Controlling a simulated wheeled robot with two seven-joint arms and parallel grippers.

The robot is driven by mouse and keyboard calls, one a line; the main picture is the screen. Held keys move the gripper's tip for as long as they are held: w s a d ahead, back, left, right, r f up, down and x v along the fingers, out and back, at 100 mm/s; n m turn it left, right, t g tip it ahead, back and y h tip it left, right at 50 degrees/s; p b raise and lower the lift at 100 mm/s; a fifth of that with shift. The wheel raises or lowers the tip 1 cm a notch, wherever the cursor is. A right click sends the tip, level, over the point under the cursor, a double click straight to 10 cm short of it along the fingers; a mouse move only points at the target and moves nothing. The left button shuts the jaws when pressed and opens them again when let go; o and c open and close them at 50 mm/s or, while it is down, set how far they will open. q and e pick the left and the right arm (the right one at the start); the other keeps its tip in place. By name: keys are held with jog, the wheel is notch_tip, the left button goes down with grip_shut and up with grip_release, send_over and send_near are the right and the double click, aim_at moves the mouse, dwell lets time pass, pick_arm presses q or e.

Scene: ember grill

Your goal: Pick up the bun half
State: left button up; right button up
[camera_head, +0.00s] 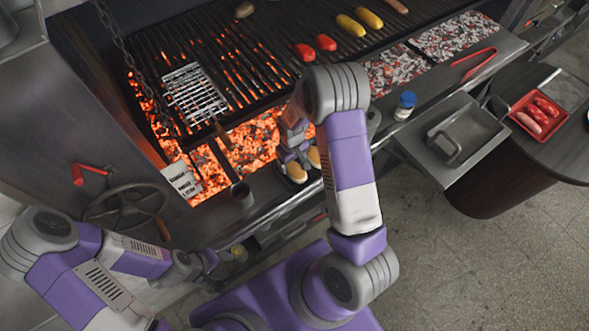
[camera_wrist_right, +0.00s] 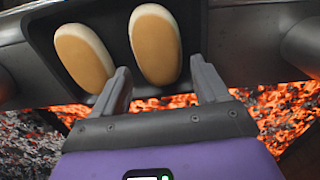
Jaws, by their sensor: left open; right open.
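Two tan bun halves lie side by side in a dark tray (camera_wrist_right: 112,14) in the right wrist view: a left bun half (camera_wrist_right: 83,57) and a right bun half (camera_wrist_right: 155,43). In the head view they show small at the grill's front ledge, one bun half (camera_head: 297,173) and the other bun half (camera_head: 314,157). My right gripper (camera_wrist_right: 160,70) is open, its fingertips straddling the near end of the right bun half. Nothing is held, and contact cannot be told. My left gripper (camera_head: 212,265) is low at the left, well away from the buns, its fingers small in view.
Glowing embers (camera_head: 258,140) lie under the grill grate (camera_head: 220,50). A wire basket (camera_head: 195,93) sits on the grate, with peppers and corn farther back. A blue-capped jar (camera_head: 405,105) and a metal pan (camera_head: 465,140) stand to the right. A handwheel (camera_head: 125,207) is at the left.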

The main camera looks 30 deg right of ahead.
notch_tip(320, 180, down, 3)
jog(key=shift+w+r, duration=0.15)
jog(key=shift+r, duration=0.05)
jog(key=c, duration=0.8)
jog(key=shift+r, duration=0.15)
